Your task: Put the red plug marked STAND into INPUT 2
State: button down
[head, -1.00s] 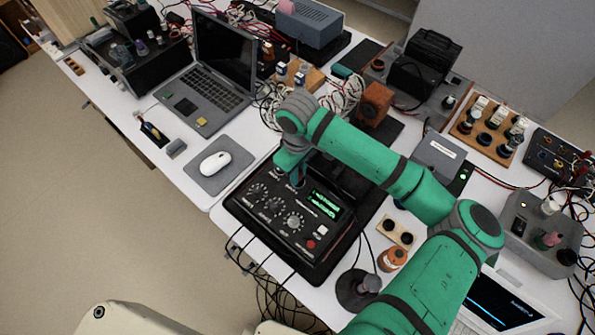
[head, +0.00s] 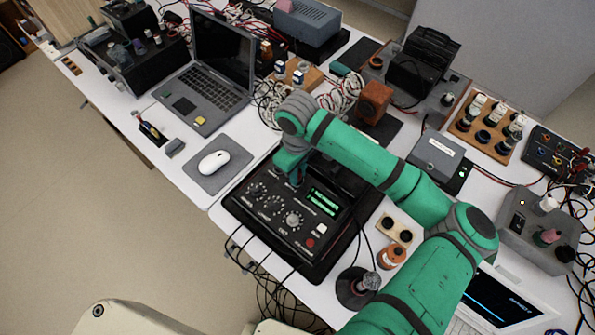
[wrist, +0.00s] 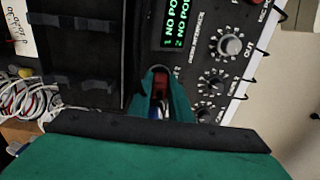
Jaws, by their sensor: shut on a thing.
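My gripper (wrist: 162,100) is shut on a red plug (wrist: 160,82), seen between the green fingers in the wrist view. Any marking on the plug is not readable. The gripper is low over the black test unit (head: 262,228), between its dials and the dark cradle at its back. The unit's green display (head: 325,201) shows two numbered lines starting "NO PO" in the wrist view (wrist: 180,24). The sockets and the plug's tip are hidden by the fingers, so I cannot tell whether the plug is in INPUT 2. In the head view my gripper (head: 297,178) hides the plug.
A mouse (head: 214,162) on a grey pad and an open laptop (head: 205,92) lie left of the unit. Tangled cables (head: 345,92) lie behind. A wooden block with two black holes (head: 397,229), an orange roll (head: 391,256) and a round black stand (head: 352,290) are at right.

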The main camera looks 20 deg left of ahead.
jog(key=c, duration=1.5)
grip_release()
jog(key=shift+c, duration=0.2)
notch_tip(320, 180, up, 11)
jog(key=shift+f, duration=0.1)
